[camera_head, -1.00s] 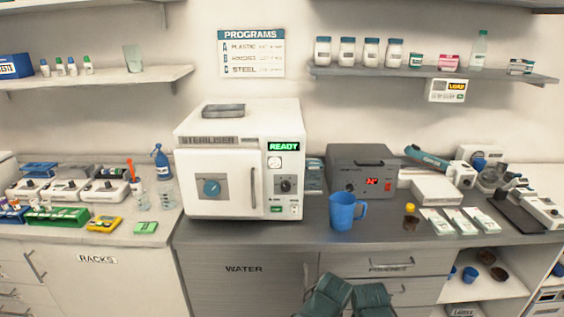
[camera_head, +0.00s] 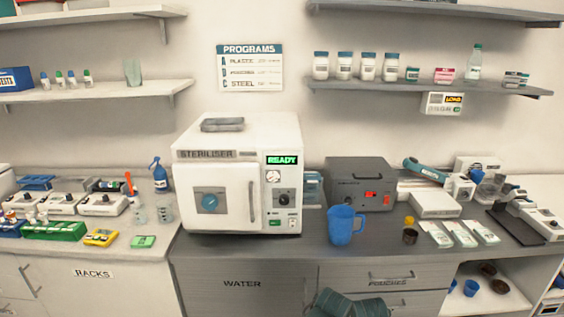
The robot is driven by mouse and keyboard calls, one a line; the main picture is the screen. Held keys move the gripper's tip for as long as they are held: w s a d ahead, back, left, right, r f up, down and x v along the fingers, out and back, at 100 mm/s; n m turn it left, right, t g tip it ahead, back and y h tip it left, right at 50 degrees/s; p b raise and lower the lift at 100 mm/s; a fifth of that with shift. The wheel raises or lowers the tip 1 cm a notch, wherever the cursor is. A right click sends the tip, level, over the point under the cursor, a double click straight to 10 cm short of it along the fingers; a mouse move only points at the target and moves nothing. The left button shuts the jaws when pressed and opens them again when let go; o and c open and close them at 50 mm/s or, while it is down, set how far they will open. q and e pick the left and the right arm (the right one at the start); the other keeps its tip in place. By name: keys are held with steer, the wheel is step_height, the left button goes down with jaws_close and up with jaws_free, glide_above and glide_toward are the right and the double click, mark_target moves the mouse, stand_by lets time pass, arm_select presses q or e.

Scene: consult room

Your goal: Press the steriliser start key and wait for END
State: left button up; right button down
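The steriliser (camera_head: 182,150) is a white box on the grey counter with its front door (camera_head: 240,188) shut. A small pale part with a dark mark (camera_head: 292,222) is beside the green key. Neither of my grippers shows in this view.
A blue jug (camera_head: 342,226) stands right of the steriliser, in front of a grey device (camera_head: 345,178) with a red display. White pouches (camera_head: 460,233) lie farther right. A dark green shape (camera_head: 345,304) at the bottom edge is unclear.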

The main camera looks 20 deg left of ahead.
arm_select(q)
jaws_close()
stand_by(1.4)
